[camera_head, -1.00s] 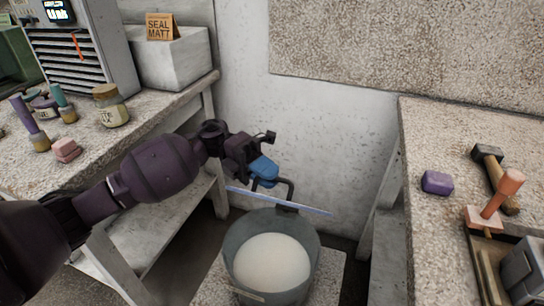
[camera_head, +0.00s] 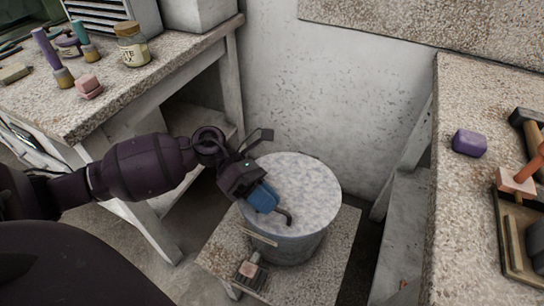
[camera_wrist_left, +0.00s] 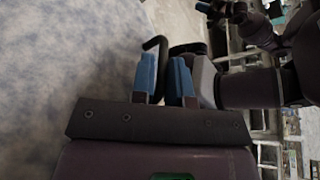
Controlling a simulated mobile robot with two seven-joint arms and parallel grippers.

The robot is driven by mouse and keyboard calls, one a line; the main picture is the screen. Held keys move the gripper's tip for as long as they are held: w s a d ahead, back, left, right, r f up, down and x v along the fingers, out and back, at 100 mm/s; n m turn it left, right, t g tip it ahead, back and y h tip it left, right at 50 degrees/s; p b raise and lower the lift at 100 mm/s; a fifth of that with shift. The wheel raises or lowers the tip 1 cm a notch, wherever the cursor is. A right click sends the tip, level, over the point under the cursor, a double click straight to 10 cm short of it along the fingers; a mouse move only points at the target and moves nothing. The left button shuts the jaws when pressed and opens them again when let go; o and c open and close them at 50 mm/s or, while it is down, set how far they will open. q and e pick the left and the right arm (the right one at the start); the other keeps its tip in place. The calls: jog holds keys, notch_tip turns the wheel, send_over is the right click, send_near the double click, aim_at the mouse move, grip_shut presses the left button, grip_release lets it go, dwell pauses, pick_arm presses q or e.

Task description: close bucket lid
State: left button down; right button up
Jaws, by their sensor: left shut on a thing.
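The bucket (camera_head: 290,250) is a grey round pail on a speckled low slab between the two benches. Its round lid (camera_head: 302,185), pale and speckled, lies over the mouth and hides the inside. Whether the rim is fully seated all round I cannot tell. My left gripper (camera_head: 266,199) reaches in from the left with blue fingers, shut on the lid's dark bent handle (camera_head: 288,215) at the near side. In the left wrist view the handle (camera_wrist_left: 154,44) shows at the blue fingers (camera_wrist_left: 163,75), with the lid's face (camera_wrist_left: 60,55) filling the left. My right gripper is not in view.
The left bench (camera_head: 110,100) holds jars (camera_head: 132,45) and a pink block (camera_head: 88,86). The right bench (camera_head: 475,200) holds a purple block (camera_head: 469,142) and tools. A small brush-like item (camera_head: 250,268) lies on the slab (camera_head: 335,260) in front of the bucket.

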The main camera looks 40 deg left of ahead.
pick_arm(q)
jog(key=shift+s+f, duration=0.4)
jog(key=shift+f, duration=0.25)
jog(key=shift+s+f+m, duration=0.1)
jog(key=shift+f+m, duration=0.15)
jog(key=shift+m, duration=0.05)
jog(key=shift+f, duration=0.1)
jog(key=c, duration=1.2)
grip_release()
jog(key=shift+s, duration=0.1)
jog(key=shift+a+r, duration=0.1)
jog(key=shift+r, duration=0.1)
